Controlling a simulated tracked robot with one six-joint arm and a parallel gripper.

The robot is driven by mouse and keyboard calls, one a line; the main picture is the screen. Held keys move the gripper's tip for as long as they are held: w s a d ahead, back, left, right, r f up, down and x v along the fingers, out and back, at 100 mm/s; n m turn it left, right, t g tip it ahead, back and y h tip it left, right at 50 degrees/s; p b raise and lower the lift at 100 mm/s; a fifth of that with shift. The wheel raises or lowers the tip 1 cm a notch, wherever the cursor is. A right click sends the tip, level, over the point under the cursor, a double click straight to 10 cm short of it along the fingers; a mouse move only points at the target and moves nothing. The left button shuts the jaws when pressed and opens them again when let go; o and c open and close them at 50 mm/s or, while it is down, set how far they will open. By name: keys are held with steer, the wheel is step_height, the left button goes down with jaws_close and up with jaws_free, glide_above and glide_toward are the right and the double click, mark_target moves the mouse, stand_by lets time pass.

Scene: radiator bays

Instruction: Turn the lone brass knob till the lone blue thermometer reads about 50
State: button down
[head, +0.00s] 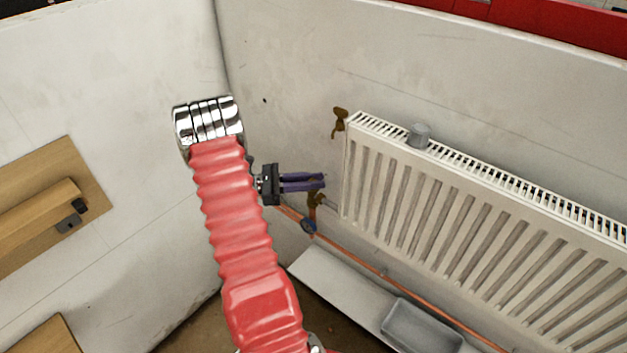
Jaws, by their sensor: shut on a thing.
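My gripper (322,181), with two dark purple fingers, reaches right to the lower left corner of the white radiator. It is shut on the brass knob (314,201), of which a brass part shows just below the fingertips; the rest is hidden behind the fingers. A small round blue thermometer (308,226) sits on the copper pipe below the knob. Its face is too small and turned too far for me to read. My red ribbed arm stands left of it and hides part of the wall.
The white radiator (490,215) fills the right side, with a grey cylinder (420,133) on top and a brass fitting (340,118) at its upper left corner. A copper pipe (385,279) runs low along the wall. A grey tray (422,326) lies below. Wooden boards (85,165) are at left.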

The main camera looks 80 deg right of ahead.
steer(key=c, duration=2)
jaws_free()
steer(key=shift+s+a+f, duration=0.1)
steer(key=shift+s, duration=0.05)
steer(key=o, duration=0.4)
steer(key=shift+c, duration=0.2)
steer(key=shift+w, duration=0.2)
steer(key=v, duration=1.3)
steer(key=shift+w, duration=0.35)
